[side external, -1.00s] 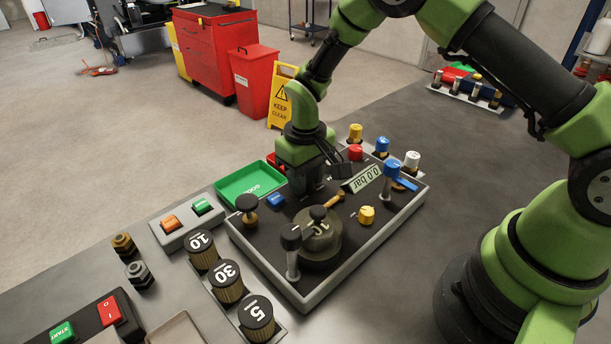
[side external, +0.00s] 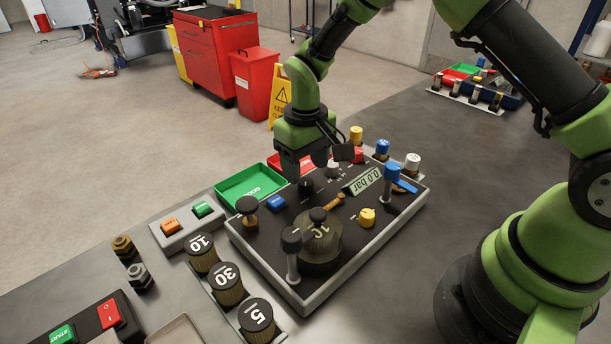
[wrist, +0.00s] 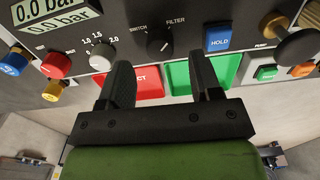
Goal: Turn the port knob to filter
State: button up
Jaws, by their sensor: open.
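The port knob (wrist: 159,41) is small and black, on the dark panel between SWITCH and FILTER labels in the wrist view. Its pointer is too small to read surely. In the side view the knob (side external: 306,187) stands on the panel just below my gripper (side external: 306,170). In the wrist view my gripper (wrist: 163,76) is open and empty. Its two fingers are spread to either side of the knob's line, apart from the knob, which is fully uncovered.
A white knob (wrist: 101,56) with a numbered scale and a red knob (wrist: 56,65) are left of the port knob in the wrist view; a blue HOLD button (wrist: 218,37) is right. A green tray (side external: 250,187) lies behind the panel. Tall levers (side external: 291,255) stand on the panel.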

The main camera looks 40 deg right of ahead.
notch_tip(320, 180, up, 6)
jog(key=shift+r, duration=0.2)
notch_tip(320, 180, up, 8)
jog(key=r+m+t, duration=0.1)
jog(key=t, duration=0.1)
send_over(306, 181)
jog(key=s, duration=0.4)
jog(key=s+r+m+t+y, duration=0.1)
jog(key=s+r+t, duration=0.1)
jog(key=s, duration=0.6)
jog(key=s+d+r+m+t+y, duration=0.1)
jog(key=s+r+t, duration=0.2)
jog(key=s, duration=0.6)
notch_tip(306, 181, up, 2)
jog(key=shift+s+d+r+m, duration=0.2)
jog(key=shift+s+d+m, duration=0.1)
jog(key=shift+m, duration=0.1)
jog(key=shift+w, duration=0.1)
